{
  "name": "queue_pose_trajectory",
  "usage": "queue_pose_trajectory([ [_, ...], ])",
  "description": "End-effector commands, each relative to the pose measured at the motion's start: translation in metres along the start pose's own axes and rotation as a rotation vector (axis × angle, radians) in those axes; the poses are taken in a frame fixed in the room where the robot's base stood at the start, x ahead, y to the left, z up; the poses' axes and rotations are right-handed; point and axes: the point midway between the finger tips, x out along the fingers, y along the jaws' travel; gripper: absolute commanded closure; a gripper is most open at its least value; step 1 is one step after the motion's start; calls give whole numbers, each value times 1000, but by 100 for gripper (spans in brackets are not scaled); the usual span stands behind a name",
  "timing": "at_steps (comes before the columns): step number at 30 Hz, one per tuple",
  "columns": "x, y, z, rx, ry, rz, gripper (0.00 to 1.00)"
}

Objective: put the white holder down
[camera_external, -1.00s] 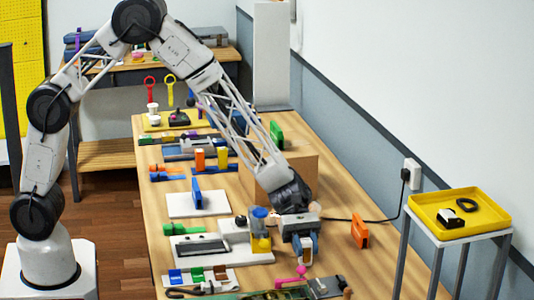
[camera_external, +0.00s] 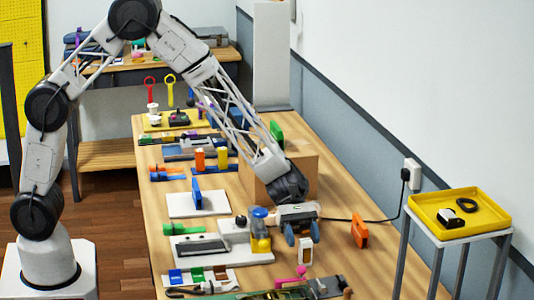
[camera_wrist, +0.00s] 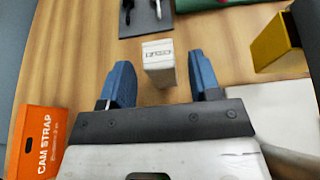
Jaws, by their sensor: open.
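The white holder (camera_external: 305,252) stands upright on the wooden table, just below my gripper in the external view. It is a small white block with a dark slot in its face. My gripper (camera_external: 302,234) is open with its blue fingertips above the holder. In the wrist view the white holder (camera_wrist: 158,66) shows beyond and between the spread blue fingers of my gripper (camera_wrist: 163,82), with a gap on both sides and dark lettering on its top face.
An orange "CAM STRAP" box (camera_external: 359,230) stands to the right; a yellow block (camera_external: 261,244) stands to the left. A yellow tray (camera_external: 480,211) is on a side stand. Bare table lies right of the holder.

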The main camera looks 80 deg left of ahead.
Motion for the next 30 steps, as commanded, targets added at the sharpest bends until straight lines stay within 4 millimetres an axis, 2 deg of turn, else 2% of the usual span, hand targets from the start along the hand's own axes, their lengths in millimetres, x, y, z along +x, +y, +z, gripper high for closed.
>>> queue_pose_trajectory([
  [9,-51,0,0,0,0,3,43],
  [15,-75,0,0,0,0,1,43],
  [21,-86,0,0,0,0,1,43],
  [30,-88,0,0,0,0,0,43],
])
